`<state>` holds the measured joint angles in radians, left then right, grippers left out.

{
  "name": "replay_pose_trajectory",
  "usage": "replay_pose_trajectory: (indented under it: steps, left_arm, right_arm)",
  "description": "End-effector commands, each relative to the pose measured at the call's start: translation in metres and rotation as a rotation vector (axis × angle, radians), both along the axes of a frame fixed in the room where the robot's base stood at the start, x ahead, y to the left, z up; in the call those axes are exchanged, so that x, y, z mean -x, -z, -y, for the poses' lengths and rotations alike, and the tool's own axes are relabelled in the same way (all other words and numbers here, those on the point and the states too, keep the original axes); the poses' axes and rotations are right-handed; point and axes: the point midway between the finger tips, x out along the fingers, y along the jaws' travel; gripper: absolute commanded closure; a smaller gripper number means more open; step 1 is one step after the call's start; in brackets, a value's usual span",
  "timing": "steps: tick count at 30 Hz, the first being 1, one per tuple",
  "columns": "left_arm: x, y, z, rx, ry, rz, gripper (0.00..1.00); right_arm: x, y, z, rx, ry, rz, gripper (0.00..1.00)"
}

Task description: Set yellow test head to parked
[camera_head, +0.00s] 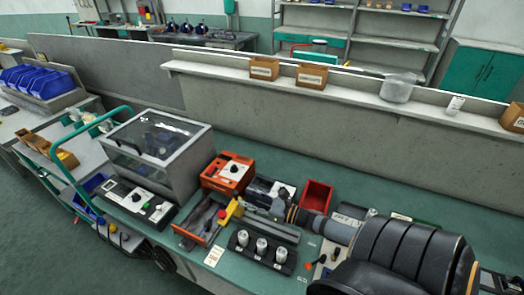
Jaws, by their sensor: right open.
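The yellow test head (228,212) is a small yellow piece near the middle of the bench, beside an open tray of tools. Its exact setting is too small to tell. My right gripper (279,207) reaches in from the right, dark and open, a little to the right of the yellow head and apart from it. It is over a grey rail-like fixture (270,229). My right arm covers part of the bench at the lower right. My left gripper is not in view.
A clear-topped grey box (155,140) stands at the left. An orange unit (228,172) and a red bin (316,196) stand behind the gripper. A black block (262,251) with white cylinders is in front.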

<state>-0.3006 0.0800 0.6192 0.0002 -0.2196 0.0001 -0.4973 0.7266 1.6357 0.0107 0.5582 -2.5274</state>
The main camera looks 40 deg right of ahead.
Motion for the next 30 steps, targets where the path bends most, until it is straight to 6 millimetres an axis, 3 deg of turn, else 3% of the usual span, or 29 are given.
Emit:
replay_pose_trajectory:
  steps: [3, 10, 30]
  left_arm:
    - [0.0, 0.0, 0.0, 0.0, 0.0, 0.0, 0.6]
    - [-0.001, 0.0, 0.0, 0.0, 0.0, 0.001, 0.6]
    - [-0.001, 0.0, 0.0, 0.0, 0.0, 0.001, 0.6]
  right_arm:
    - [0.025, 0.001, 0.009, 0.004, -0.005, -0.006, 0.58]
    - [0.054, 0.0, 0.021, 0.002, -0.003, -0.002, 0.58]
    - [0.057, 0.0, 0.024, -0.001, 0.0, 0.002, 0.58]
